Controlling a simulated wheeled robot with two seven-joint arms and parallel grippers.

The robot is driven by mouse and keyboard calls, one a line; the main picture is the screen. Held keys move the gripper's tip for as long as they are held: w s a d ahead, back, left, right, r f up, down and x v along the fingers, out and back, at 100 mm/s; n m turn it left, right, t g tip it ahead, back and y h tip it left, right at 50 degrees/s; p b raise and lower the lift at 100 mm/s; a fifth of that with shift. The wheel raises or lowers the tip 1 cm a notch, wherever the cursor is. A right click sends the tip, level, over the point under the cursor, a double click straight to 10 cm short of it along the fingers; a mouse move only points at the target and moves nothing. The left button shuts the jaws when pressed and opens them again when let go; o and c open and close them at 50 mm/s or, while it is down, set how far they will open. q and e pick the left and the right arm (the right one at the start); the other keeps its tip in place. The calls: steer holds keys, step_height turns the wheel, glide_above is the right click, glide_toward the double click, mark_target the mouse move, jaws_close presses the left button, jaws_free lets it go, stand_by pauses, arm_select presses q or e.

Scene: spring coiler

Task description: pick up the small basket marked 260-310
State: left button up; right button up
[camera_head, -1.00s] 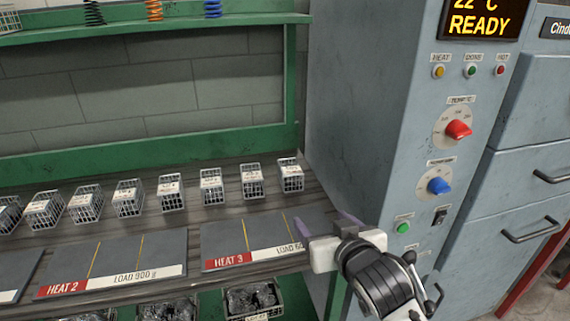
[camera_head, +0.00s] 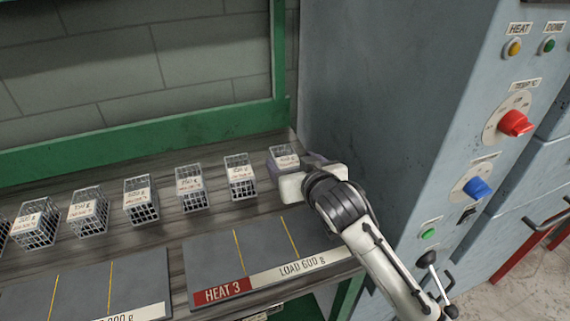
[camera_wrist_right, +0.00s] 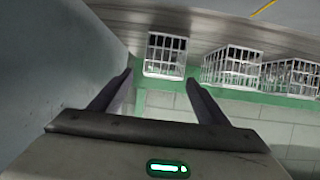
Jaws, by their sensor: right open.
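Several small wire baskets with white labels stand in a row on the bench; the label print is too small to read, so I cannot tell which is marked 260-310. My right gripper (camera_head: 293,166) is open at the rightmost basket (camera_head: 284,153), hiding its lower part in the head view. In the right wrist view this basket (camera_wrist_right: 165,56) stands upright just beyond and between the open fingertips (camera_wrist_right: 159,78), with nothing gripped. My left gripper is not in view.
A neighbouring basket (camera_head: 240,177) stands close to the left of the rightmost one. The grey cabinet wall (camera_head: 375,90) rises close on the right. The HEAT 3 mat (camera_head: 220,262) lies empty in front of the row. A green rail (camera_head: 150,137) runs behind.

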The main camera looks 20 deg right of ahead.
mark_target(286, 157)
steer(key=x, duration=0.5)
steer(key=shift+a+f, duration=0.1)
steer(key=shift+a, duration=0.05)
steer(key=c, duration=1.5)
steer(key=shift+r, duration=0.25)
